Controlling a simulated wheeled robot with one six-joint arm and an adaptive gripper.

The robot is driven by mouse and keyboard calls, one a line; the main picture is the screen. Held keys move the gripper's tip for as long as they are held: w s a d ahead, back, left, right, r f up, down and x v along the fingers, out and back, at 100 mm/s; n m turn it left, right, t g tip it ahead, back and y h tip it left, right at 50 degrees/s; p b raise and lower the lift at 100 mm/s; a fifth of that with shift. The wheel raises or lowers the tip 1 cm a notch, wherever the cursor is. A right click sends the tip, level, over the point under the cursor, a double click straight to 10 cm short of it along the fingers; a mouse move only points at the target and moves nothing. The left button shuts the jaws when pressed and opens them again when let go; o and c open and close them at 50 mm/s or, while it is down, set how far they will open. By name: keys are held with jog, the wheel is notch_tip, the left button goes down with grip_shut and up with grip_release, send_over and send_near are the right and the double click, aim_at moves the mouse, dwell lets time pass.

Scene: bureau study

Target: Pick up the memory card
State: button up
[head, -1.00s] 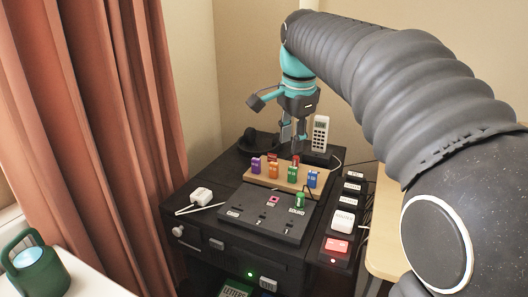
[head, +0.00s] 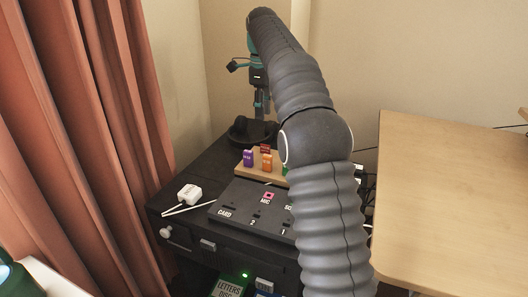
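I cannot tell which piece is the memory card. Several coloured pieces stand on a wooden block (head: 257,173): a purple one (head: 248,158), an orange one (head: 267,163), a dark red one (head: 265,149) behind, and a green sliver (head: 285,171) beside my arm. My gripper (head: 262,112) points down above the back of the black cabinet, behind the block. It is small and partly hidden by my arm, so its opening is unclear. My arm covers the right of the block and panel.
A white adapter (head: 189,193) and white sticks (head: 192,209) lie on the cabinet (head: 178,224), left of the panel. Black headphones (head: 250,131) lie behind the block. A bare wooden desk (head: 450,200) is at the right. A curtain (head: 90,140) hangs at the left.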

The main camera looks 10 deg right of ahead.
jog(key=b, duration=0.2)
send_over(265, 146)
jog(key=f, duration=0.6)
jog(key=shift+w+a+f, duration=0.2)
jog(key=shift+w+f, duration=0.05)
jog(key=shift+f, duration=0.15)
jog(key=shift+s+d+f+b, duration=0.15)
jog(key=shift+f+b, duration=0.2)
jog(key=shift+f, duration=1)
jog(key=shift+d+f+b, duration=0.1)
jog(key=shift+f+b, duration=0.2)
jog(key=shift+f, duration=1)
grip_shut()
